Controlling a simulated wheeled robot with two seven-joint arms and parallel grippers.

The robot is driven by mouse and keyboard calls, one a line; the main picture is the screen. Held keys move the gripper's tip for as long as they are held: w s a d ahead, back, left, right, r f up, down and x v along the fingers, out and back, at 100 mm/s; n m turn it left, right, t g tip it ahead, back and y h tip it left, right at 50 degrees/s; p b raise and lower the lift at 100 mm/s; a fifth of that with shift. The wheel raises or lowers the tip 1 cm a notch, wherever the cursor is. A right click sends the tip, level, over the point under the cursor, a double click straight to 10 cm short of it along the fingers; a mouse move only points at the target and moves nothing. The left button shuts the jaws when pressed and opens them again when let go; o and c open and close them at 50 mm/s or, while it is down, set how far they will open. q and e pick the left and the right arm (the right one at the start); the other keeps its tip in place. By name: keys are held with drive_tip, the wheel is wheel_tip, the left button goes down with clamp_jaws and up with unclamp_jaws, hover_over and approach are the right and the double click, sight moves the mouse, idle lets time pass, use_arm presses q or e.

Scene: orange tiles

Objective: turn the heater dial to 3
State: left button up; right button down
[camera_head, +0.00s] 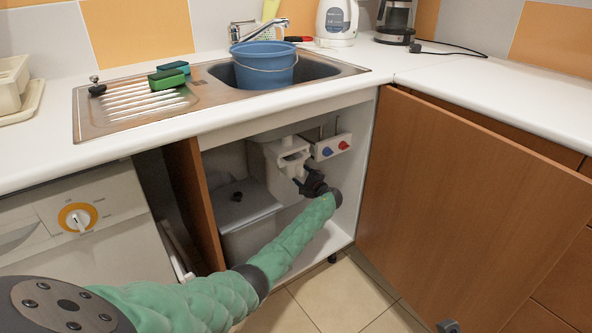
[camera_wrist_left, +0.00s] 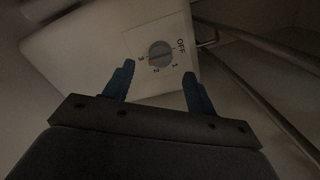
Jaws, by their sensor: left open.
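The heater dial (camera_wrist_left: 160,54) is a round grey knob on a white heater face (camera_wrist_left: 95,45), marked OFF, 1, 2 and 3 around it. A line crosses the knob, but which end is the pointer is unclear. My left gripper (camera_wrist_left: 159,70) is open, with one blue finger on each side of the dial in the picture. Whether the fingers touch the knob cannot be told. In the head view, my left gripper (camera_head: 311,182) is inside the open cabinet under the sink, and the dial cannot be made out. My right gripper is not in view.
The open cabinet door (camera_head: 462,200) stands to the right. A grey bin (camera_head: 240,215) stands in the cabinet. A blue bucket (camera_head: 264,65) sits in the sink. Metal pipes (camera_wrist_left: 260,85) run at the wrist view's right.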

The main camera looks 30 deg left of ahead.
use_arm(q)
drive_tip(key=shift+v, duration=1.1)
